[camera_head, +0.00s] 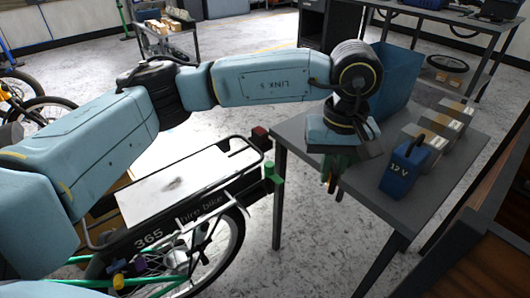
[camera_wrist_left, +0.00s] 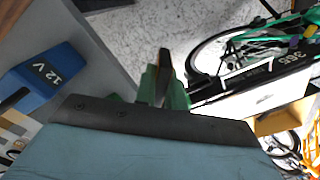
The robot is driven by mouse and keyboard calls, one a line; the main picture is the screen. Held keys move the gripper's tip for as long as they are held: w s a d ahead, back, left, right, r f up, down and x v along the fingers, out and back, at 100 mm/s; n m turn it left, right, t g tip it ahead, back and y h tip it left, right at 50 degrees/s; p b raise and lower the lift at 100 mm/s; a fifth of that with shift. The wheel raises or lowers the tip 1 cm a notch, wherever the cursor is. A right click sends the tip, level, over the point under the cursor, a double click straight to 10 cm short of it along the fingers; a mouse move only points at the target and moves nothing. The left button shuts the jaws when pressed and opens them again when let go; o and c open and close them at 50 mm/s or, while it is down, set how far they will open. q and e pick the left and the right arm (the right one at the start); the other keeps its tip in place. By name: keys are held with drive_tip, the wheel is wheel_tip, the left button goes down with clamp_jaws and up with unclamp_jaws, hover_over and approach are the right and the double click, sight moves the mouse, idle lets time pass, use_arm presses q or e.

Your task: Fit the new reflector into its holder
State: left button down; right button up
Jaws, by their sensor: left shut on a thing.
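My left gripper (camera_head: 331,182) points down beside the near left edge of the grey table, to the right of the bike's rear end. It is shut on a small thin orange and dark piece, which looks like the reflector (camera_head: 332,184). In the left wrist view the reflector (camera_wrist_left: 164,64) stands between the green fingers (camera_wrist_left: 164,90), its face seen nearly edge-on. A green bracket (camera_head: 272,177), which looks like the holder, sits at the rear end of the cargo bike (camera_head: 165,220). It is apart from the gripper, to its left. My right gripper is not in view.
The grey table (camera_head: 375,205) carries a blue 12 V battery (camera_head: 402,172), a blue bin (camera_head: 398,80) and several pale boxes (camera_head: 452,115). A dark red block (camera_head: 260,134) sits on the bike's rack end. Open floor lies between bike and table.

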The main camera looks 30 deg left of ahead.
use_arm(q)
drive_tip(key=w+a+f+n+p, duration=0.2)
drive_tip(key=a+f+n, duration=0.3)
drive_tip(key=a+n, duration=0.65)
drive_tip(key=w+a+f+n+p, duration=0.1)
drive_tip(key=a+f+n+p, duration=0.4)
drive_tip(key=n, duration=1)
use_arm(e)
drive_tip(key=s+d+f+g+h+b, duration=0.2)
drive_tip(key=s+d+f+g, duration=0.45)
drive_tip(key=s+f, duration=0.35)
use_arm(q)
drive_tip(key=shift+a+f+b, duration=0.85)
drive_tip(key=shift+f+b, duration=0.3)
drive_tip(key=shift+a+f+b, duration=0.8)
drive_tip(key=shift+f+b, duration=0.35)
drive_tip(key=shift+w+f, duration=0.1)
drive_tip(key=shift+f, duration=0.35)
drive_tip(key=shift+f+b, duration=0.45)
drive_tip(key=shift+b, duration=0.1)
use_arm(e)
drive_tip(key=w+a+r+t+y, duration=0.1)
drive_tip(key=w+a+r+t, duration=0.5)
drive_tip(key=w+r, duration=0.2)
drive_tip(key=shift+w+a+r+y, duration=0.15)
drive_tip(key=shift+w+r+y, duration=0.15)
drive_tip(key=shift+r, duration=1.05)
